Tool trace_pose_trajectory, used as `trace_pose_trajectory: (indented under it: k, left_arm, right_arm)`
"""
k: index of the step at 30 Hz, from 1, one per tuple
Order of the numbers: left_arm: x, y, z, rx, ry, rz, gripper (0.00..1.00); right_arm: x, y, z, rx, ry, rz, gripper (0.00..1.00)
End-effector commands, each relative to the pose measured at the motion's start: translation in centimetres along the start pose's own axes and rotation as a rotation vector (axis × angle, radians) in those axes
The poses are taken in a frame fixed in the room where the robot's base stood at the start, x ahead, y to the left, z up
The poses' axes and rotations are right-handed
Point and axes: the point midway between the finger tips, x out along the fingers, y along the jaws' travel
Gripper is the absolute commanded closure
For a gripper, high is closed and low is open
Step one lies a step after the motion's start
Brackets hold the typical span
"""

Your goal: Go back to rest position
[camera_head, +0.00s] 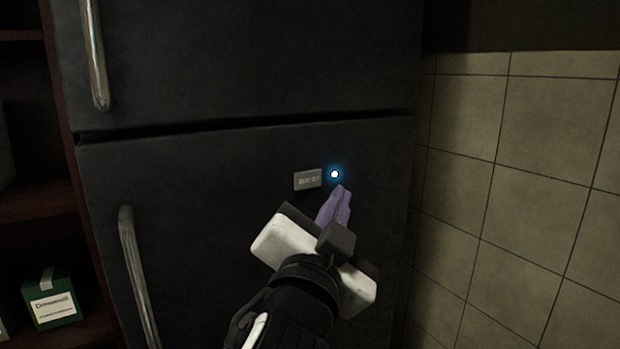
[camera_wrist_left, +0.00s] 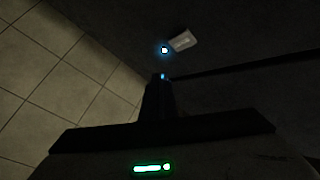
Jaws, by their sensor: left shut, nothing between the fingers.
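My left gripper (camera_head: 343,192) is shut and empty. Its purple fingers point up at the dark fridge's lower door (camera_head: 200,215), just below a small glowing blue-white light (camera_head: 334,174). A small grey label plate (camera_head: 307,179) sits to the left of the light. In the left wrist view the shut fingertips (camera_wrist_left: 162,77) are close to the door, with the light (camera_wrist_left: 164,50) and the plate (camera_wrist_left: 182,40) beyond them. I cannot tell whether the fingertips touch the door. My right gripper is in neither view.
The fridge has an upper handle (camera_head: 96,55) and a lower handle (camera_head: 138,278) on its left side. A dark red shelf (camera_head: 62,120) with a green box (camera_head: 50,302) stands at the left. A tiled wall (camera_head: 545,160) is close on the right.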

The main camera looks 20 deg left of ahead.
Motion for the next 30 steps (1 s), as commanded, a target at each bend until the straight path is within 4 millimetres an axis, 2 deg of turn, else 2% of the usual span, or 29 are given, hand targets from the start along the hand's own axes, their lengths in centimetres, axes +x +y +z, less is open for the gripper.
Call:
trace_pose_trajectory:
  k: [14, 17, 20, 23, 24, 26, 30]
  left_arm:
    - [-0.1, 0.1, 0.0, 0.0, -0.001, 0.001, 1.0]
    - [0.1, 1.1, 1.1, -0.001, -0.017, 0.026, 1.0]
    - [0.4, 4.2, 4.3, -0.007, -0.061, 0.1, 1.0]
    - [0.0, 8.8, 9.4, -0.033, -0.13, 0.21, 1.0]
    - [-0.5, 10.8, 11.8, -0.049, -0.162, 0.259, 1.0]
    - [-1.6, 13.6, 15.4, -0.078, -0.21, 0.326, 1.0]
    - [-5.8, 19.4, 23.4, -0.169, -0.33, 0.462, 1.0]
  right_arm:
    - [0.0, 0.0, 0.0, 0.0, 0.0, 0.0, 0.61]
    - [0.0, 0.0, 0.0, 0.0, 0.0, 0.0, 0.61]
    - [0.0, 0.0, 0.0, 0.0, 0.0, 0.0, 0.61]
    - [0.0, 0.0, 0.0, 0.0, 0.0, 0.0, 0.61]
    - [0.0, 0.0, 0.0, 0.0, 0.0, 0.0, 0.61]
    - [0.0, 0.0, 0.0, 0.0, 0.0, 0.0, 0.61]
    - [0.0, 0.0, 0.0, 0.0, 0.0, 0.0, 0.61]
